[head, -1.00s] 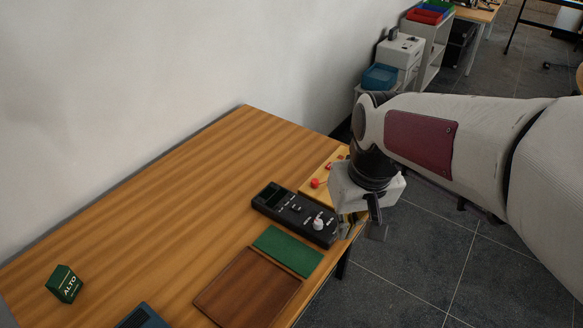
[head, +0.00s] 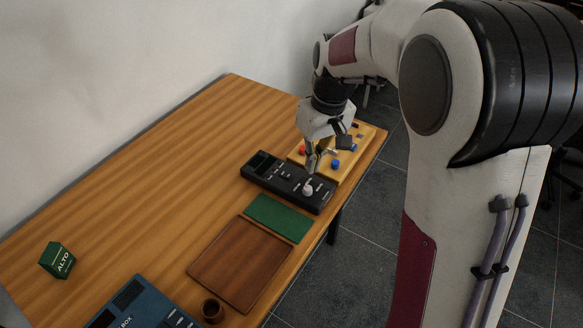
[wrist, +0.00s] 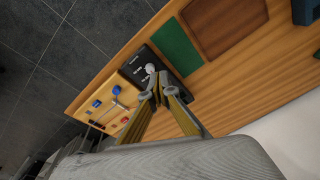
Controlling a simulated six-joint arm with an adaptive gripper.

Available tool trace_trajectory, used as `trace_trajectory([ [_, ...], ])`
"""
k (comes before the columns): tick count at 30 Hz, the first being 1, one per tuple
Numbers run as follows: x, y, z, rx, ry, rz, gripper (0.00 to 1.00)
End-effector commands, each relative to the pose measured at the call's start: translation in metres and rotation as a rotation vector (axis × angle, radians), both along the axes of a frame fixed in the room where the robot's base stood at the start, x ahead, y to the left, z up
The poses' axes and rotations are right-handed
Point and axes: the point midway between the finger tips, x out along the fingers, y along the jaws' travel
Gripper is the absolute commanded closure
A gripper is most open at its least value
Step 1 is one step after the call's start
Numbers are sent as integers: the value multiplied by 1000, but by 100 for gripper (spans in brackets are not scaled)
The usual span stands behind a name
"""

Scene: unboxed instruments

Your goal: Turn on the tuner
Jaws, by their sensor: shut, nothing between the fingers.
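The likely tuner is a black box (head: 270,178) with a dark display at its far left end, small switches and a pale knob (head: 307,189) near its right end. Its lettering is too small to read. In the wrist view the black box (wrist: 137,66) is partly hidden behind my fingers, and the pale knob (wrist: 150,69) shows just beyond the fingertips. My gripper (head: 311,169) is shut and empty, pointing down over the right part of the box near the knob. I cannot tell whether the fingertips touch anything.
A yellow board (head: 352,158) with red and blue knobs lies right behind the black box. A green pad (head: 278,218) and brown tray (head: 240,262) lie in front. A blue box (head: 150,305), brown cup (head: 212,310) and green ALTO box (head: 57,260) are nearer.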

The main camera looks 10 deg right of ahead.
Motion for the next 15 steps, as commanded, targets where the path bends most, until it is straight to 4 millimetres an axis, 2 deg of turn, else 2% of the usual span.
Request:
trace_trajectory([
  [10,54,3,-22,17,-20,156,100],
  [15,82,6,-19,20,-65,264,100],
])
